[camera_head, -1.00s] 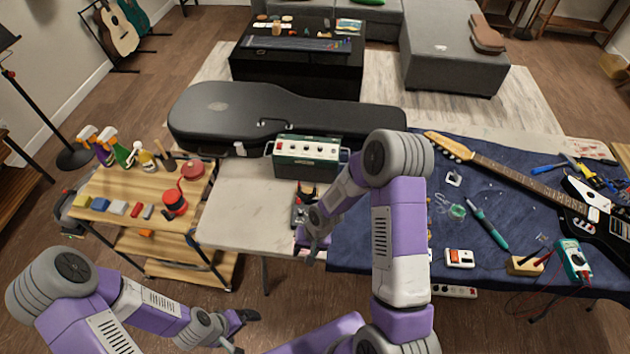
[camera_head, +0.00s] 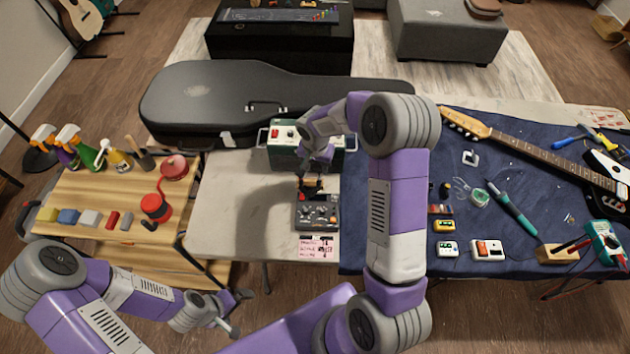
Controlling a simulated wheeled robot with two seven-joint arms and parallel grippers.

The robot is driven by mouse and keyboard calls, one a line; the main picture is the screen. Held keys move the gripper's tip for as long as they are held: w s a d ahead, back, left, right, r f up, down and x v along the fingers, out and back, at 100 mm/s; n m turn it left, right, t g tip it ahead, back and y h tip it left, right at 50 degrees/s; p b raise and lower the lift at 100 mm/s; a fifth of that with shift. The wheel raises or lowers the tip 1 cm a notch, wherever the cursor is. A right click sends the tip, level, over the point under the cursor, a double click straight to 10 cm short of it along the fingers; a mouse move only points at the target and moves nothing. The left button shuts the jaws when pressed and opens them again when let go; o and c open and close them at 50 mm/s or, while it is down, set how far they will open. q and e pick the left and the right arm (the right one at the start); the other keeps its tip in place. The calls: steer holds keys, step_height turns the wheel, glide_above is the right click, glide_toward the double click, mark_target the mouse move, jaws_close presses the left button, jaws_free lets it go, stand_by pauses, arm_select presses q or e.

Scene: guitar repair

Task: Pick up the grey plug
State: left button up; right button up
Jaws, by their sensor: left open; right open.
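I cannot make out the grey plug for certain. My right gripper (camera_head: 314,184) is above the tray's far end, pointing down, in front of the green amplifier box (camera_head: 284,157). Its fingers are small and dark against the things below, and it looks open and empty. My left gripper (camera_head: 238,312) is open and empty, low at the lower left, well away from the tables' tops.
A black guitar case (camera_head: 215,105) lies behind the tray. A wooden cart (camera_head: 95,195) at left carries spray bottles, colored blocks and red pots. A blue mat (camera_head: 400,262) at right holds a guitar, a multimeter (camera_head: 603,243) and small tools. The pale table left of the tray is clear.

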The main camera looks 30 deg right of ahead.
mark_target(319, 178)
step_height(319, 178, down, 3)
steer(key=shift+w+d+f+b, duration=0.1)
steer(key=shift+w+d+b, duration=0.05)
steer(key=shift+b, duration=0.15)
steer(key=f, duration=0.2)
steer(key=d+f, duration=0.1)
steer(key=f, duration=0.2)
steer(key=shift+w+d+b, duration=0.1)
steer(key=shift+w+b, duration=0.1)
steer(key=shift+b, duration=0.15)
steer(key=shift+c, duration=0.4)
jaws_close()
